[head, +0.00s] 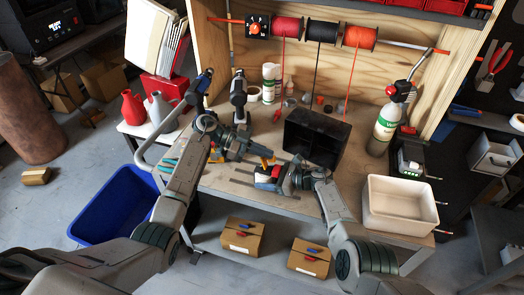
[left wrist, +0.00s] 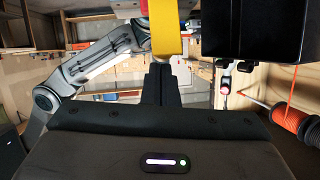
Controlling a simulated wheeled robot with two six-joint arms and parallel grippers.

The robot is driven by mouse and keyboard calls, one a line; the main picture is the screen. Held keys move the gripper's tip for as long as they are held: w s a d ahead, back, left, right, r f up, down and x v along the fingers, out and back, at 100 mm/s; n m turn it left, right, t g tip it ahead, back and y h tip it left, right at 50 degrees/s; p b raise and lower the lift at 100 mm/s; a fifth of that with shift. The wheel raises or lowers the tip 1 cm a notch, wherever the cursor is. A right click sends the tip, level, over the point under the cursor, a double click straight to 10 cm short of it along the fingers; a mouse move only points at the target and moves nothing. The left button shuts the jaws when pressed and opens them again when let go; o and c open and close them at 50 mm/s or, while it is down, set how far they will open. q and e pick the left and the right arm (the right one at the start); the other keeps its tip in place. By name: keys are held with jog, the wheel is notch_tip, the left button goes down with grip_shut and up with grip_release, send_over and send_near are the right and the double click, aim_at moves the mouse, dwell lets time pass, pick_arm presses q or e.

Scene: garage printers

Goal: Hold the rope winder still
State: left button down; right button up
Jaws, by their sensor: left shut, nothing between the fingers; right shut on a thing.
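A small device with red and blue parts (head: 266,174), which I take to be the rope winder, is at the front middle of the workbench (head: 225,178). My right gripper (head: 282,180) is shut on it from the right and partly hides it. My left gripper (head: 258,157) is shut and empty just above and left of it. In the left wrist view, the dark shut fingers (left wrist: 162,85) point at a yellow piece (left wrist: 166,32). I cannot tell whether they touch it.
A black open box (head: 314,137) stands just behind my right gripper. A white bin (head: 400,204) is at the right of the bench. Red, black and orange spools (head: 322,33) hang on a rod above, with lines running down. A blue tub (head: 115,205) stands at left.

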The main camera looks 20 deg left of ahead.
pick_arm(q)
jog(key=shift+a, duration=0.15)
pick_arm(e)
jog(key=shift+f, duration=0.15)
pick_arm(q)
jog(key=shift+a+f, duration=0.3)
jog(key=shift+a, duration=0.45)
pick_arm(e)
jog(key=shift+d, duration=0.1)
pick_arm(q)
jog(key=s+a+r, duration=0.1)
jog(key=a+r, duration=0.7)
jog(key=a, duration=0.2)
jog(key=shift+s+r, duration=0.25)
jog(key=shift+r, duration=0.05)
pick_arm(e)
jog(key=o, duration=1.5)
pick_arm(q)
jog(key=shift+w+f, duration=0.1)
jog(key=shift+w, duration=0.05)
pick_arm(e)
jog(key=shift+o, duration=0.2)
jog(key=shift+w, duration=0.15)
